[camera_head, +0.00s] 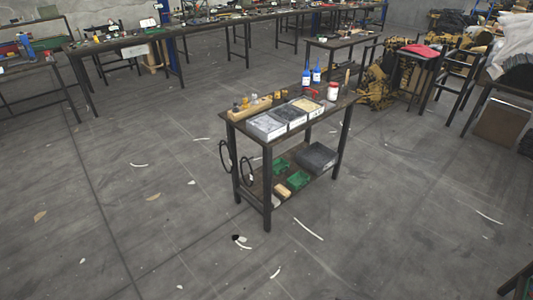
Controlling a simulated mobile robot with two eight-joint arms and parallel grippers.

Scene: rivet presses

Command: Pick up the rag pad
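A flat red cloth-like thing (421,50) lies on a small dark table at the upper right. It may be the rag pad, but it is too small to be sure. No other thing in view can be clearly told as the rag pad. Neither of my grippers shows in the head view.
A dark two-shelf table (337,110) in the middle holds trays, blue bottles (316,75) and a white jar (333,91). Green bins (298,180) sit on its lower shelf. Long workbenches (120,43) stand behind. Grey floor (130,220) is mostly open, with scattered scraps.

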